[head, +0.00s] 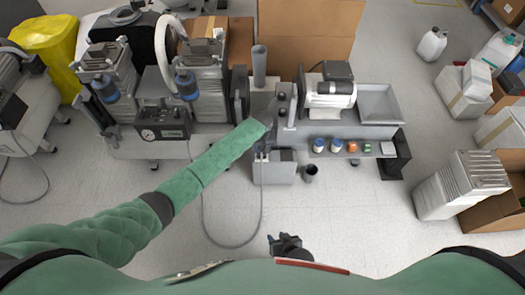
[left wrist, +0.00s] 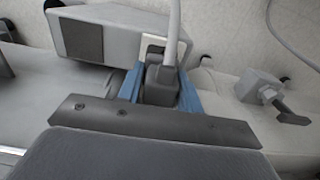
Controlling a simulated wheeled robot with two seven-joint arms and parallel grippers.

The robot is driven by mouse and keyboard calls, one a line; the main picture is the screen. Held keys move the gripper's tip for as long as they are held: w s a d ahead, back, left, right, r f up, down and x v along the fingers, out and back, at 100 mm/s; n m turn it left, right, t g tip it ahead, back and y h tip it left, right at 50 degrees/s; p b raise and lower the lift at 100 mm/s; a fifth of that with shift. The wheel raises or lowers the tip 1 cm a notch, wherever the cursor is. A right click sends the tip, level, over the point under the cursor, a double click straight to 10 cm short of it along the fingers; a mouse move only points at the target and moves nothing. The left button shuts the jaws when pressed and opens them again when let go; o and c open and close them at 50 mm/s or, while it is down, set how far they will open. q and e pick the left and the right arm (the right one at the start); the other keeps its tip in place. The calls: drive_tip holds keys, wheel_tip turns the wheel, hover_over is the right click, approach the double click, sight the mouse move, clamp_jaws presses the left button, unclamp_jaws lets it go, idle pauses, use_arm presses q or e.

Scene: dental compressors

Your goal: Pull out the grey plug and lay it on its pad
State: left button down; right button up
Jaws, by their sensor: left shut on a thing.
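The grey plug (left wrist: 160,85) sits between the two blue fingers of my left gripper (left wrist: 160,95) in the left wrist view. The gripper is shut on it, and a grey cable runs up from it. A white-edged plate (left wrist: 150,47) shows right behind the plug; I cannot tell if the plug is still seated. In the head view my left gripper (head: 265,142) is at the bench's front edge, above a grey box (head: 273,172), and hides the plug. My right gripper (head: 288,246) is low at the front, away from the bench; its jaws are unclear. I cannot make out the pad with certainty.
The cable (head: 206,215) hangs in a loop towards the floor. A grey cylinder (head: 259,66) stands behind the left gripper. Several small jars (head: 336,146) line the bench front, with a motor unit (head: 330,95) and grey tray (head: 378,103) behind. A compressor (head: 202,90) stands left.

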use_arm(q)
drive_tip(key=shift+r+p, duration=0.3)
drive_tip(key=shift+r, duration=0.1)
use_arm(e)
drive_tip(key=shift+r, duration=0.45)
drive_tip(key=shift+r, duration=0.1)
use_arm(q)
drive_tip(key=shift+r+p, duration=0.3)
use_arm(e)
drive_tip(key=shift+w+r, duration=0.25)
drive_tip(key=shift+r, duration=0.8)
drive_tip(key=shift+g, duration=0.3)
use_arm(q)
drive_tip(key=shift+r, duration=0.2)
use_arm(e)
drive_tip(key=shift+w+a+r, duration=0.1)
drive_tip(key=shift+r, duration=0.7)
use_arm(q)
drive_tip(key=shift+p, duration=0.3)
use_arm(e)
drive_tip(key=shift+r, duration=0.2)
